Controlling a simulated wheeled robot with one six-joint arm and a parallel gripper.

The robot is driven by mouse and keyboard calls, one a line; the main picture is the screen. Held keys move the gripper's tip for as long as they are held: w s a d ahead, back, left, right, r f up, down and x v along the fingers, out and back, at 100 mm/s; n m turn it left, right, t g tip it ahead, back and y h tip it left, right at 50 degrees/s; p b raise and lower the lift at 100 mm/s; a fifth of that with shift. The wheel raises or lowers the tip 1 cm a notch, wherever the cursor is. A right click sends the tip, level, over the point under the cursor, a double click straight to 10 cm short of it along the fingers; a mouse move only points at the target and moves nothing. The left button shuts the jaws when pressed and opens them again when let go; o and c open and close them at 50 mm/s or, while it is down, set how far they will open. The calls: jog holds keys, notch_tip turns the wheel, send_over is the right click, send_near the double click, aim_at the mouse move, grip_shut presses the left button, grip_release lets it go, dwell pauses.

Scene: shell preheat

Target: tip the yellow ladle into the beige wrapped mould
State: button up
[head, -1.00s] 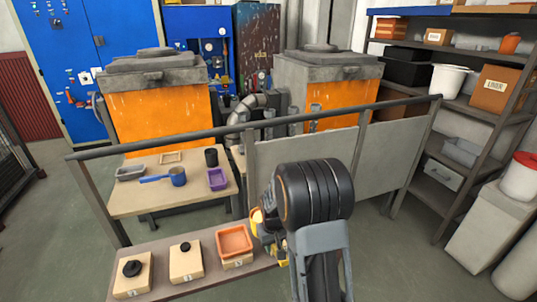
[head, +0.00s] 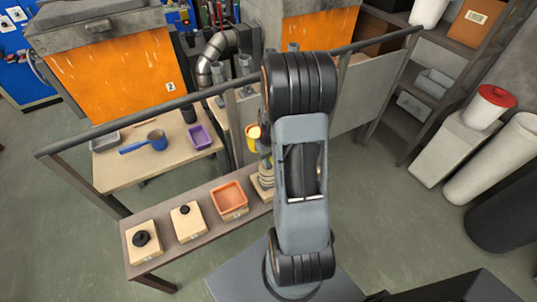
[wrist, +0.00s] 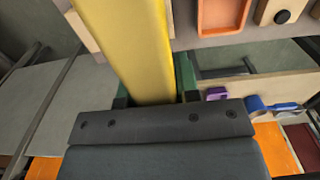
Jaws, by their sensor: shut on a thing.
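The yellow ladle (head: 254,138) shows in the head view just left of my arm, over the far side of the front bench. In the wrist view, my gripper (wrist: 152,88) is shut on the ladle's broad yellow handle (wrist: 130,45). The beige wrapped mould (head: 262,186) stands at the right of the bench row, banded in its upper part and partly hidden by my arm. The ladle shows above it in the picture, apart from it. A beige edge (wrist: 84,28) beside the handle in the wrist view may be this mould. The ladle's contents cannot be seen.
An orange tray (head: 243,208) on a block and two blocks with black knobs (head: 186,222) stand left on the bench. A railing (head: 110,128) runs behind it. A table beyond holds a blue pan (head: 157,141) and purple tray (head: 201,138).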

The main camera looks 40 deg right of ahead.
jog(key=f+y+b, duration=0.1)
jog(key=f, duration=0.1)
jog(key=f+y+b, duration=0.1)
jog(key=b, duration=0.1)
jog(key=shift+a+f+b, duration=0.3)
jog(key=shift+a+f, duration=0.1)
dwell(0.4)
jog(key=shift+y, duration=0.4)
jog(key=shift+w+a+r+t+y+b, duration=0.15)
jog(key=shift+t+y+b, duration=0.15)
jog(key=shift+y+b, duration=0.35)
jog(key=shift+a, duration=0.1)
jog(key=shift+a+r+t+y+b, duration=0.1)
jog(key=shift+t+y+b, duration=0.05)
jog(key=shift+y+b, duration=1)
jog(key=shift+a+t+y+b, duration=0.15)
jog(key=shift+y+b, duration=0.55)
jog(key=shift+y, duration=0.7)
dwell(3.1)
